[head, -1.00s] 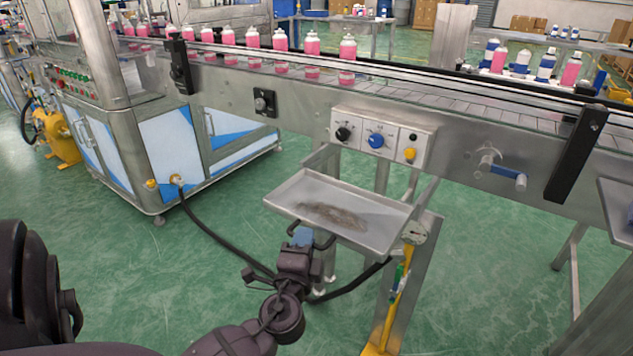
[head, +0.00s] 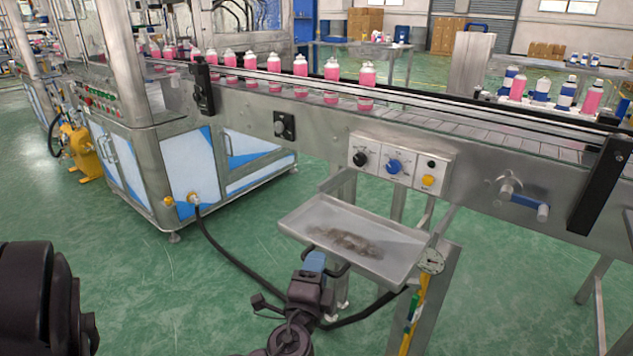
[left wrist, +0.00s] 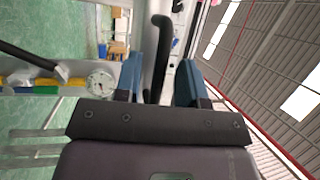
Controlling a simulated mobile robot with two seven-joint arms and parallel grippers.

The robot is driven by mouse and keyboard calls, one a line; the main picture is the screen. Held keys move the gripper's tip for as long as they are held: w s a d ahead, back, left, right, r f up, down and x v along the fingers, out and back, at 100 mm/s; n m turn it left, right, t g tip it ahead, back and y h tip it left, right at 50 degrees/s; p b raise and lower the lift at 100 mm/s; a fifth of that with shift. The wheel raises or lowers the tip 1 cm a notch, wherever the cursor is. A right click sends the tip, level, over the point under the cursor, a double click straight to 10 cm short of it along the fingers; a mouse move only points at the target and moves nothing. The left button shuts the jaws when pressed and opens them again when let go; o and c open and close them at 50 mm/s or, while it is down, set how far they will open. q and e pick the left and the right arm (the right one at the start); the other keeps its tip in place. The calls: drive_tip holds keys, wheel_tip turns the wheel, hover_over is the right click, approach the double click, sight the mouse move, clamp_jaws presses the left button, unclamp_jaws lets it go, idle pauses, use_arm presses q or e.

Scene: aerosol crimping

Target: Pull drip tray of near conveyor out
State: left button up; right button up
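The drip tray (head: 300,226) is a shallow grey metal tray with a dark stain, under the near conveyor (head: 330,126) at the control panel. It sticks out from the conveyor's front side. A black bar handle (head: 338,269) is on its front edge, partly hidden by my left gripper. My left gripper (head: 315,263) is at this handle. In the left wrist view its blue fingertips (left wrist: 160,80) stand apart on either side of the black handle (left wrist: 162,38), with a gap showing beside the bar. My right gripper is not in view.
A control panel (head: 400,165) with knobs is above the tray. A round gauge (head: 431,260) is by its right corner, and a blue-handled crank (head: 522,198) further right. A black hose (head: 238,262) runs across the floor. Pink cans (head: 300,70) stand on the conveyor.

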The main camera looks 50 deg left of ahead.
use_arm(q)
drive_tip(key=b+v, duration=0.1)
drive_tip(key=v, duration=0.9)
drive_tip(key=shift+s+d, duration=0.2)
drive_tip(key=shift+s, duration=0.05)
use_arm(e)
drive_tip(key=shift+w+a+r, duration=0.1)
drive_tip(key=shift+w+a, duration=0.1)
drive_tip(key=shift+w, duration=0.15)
use_arm(q)
drive_tip(key=shift+f, duration=0.1)
